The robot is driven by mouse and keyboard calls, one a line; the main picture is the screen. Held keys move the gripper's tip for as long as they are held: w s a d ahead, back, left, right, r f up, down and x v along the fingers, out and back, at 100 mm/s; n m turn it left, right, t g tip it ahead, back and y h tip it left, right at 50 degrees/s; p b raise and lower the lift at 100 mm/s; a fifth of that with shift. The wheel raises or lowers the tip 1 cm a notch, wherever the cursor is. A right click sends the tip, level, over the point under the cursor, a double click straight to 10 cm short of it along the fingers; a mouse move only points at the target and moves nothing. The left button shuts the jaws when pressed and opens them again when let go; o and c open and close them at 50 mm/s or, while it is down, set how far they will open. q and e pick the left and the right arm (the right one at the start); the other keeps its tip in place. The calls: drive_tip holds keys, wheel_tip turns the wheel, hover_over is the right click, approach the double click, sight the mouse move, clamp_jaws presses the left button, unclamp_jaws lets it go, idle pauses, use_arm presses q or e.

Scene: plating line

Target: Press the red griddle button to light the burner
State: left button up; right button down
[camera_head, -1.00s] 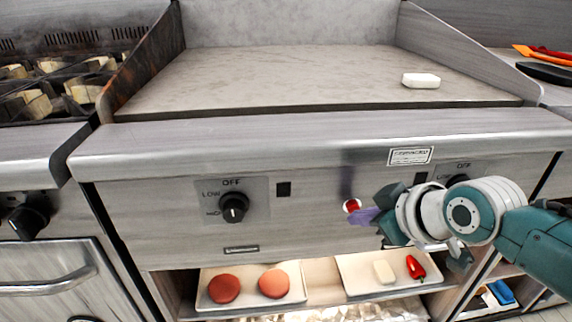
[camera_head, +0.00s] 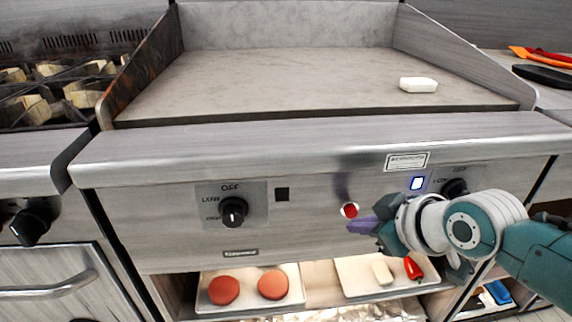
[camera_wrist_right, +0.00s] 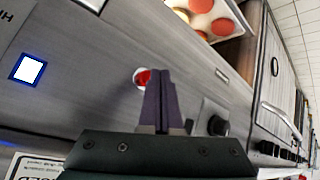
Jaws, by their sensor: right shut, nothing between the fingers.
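The red griddle button (camera_head: 350,210) sits in a pale ring on the front panel of the griddle. In the right wrist view the button (camera_wrist_right: 143,78) shows just beyond my fingertips, partly hidden by them. My right gripper (camera_head: 352,227) is shut and empty, its purple fingers just below and right of the button; it also shows in the right wrist view (camera_wrist_right: 161,75). I cannot tell whether the tips touch the button. A square indicator (camera_head: 417,183) right of the button glows white-blue. My left gripper is not in view.
The griddle plate (camera_head: 270,80) is bare but for a white block (camera_head: 418,85). A left knob (camera_head: 233,211) and a right knob (camera_head: 455,188) flank the button. Trays with patties (camera_head: 224,290) and a red pepper (camera_head: 413,268) lie on the shelf below.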

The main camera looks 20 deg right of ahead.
drive_tip(key=shift+s, duration=0.15)
drive_tip(key=s+p, duration=0.1)
drive_tip(key=s, duration=0.1)
drive_tip(key=s+a+p, duration=0.1)
drive_tip(key=s+p, duration=0.1)
drive_tip(key=s, duration=0.1)
drive_tip(key=shift+a, duration=0.15)
idle(0.4)
idle(0.5)
